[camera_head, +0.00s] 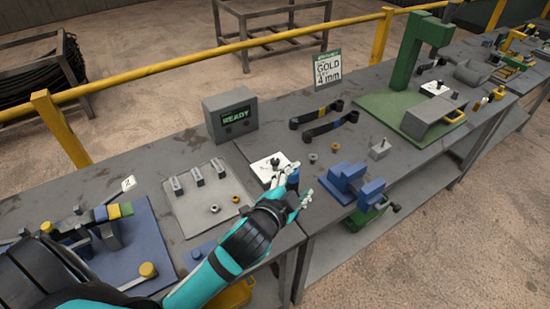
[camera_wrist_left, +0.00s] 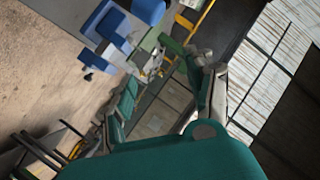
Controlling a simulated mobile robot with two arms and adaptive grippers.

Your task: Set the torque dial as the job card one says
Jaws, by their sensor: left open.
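A white card (camera_head: 327,69) with a green header stands at the back of the bench and reads "GOLD 4 mm"; its header is too small to read. My left gripper (camera_head: 301,183) is open over the bench's front part, with its fingers apart. It is just right of a small white plate (camera_head: 260,167) with a dark part on it, partly hidden by the gripper. I cannot tell whether this is the torque dial. Its fingers also show in the left wrist view (camera_wrist_left: 160,105), with no object clearly held. My right gripper is not in view.
A grey box (camera_head: 230,114) displays "READY". A grey tray (camera_head: 190,205) holds blocks and nuts. Two dark wrenches (camera_head: 330,121) lie behind my gripper. A blue vise (camera_head: 352,184) is to its right, and a green press (camera_head: 405,100) stands farther right. A yellow rail runs behind.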

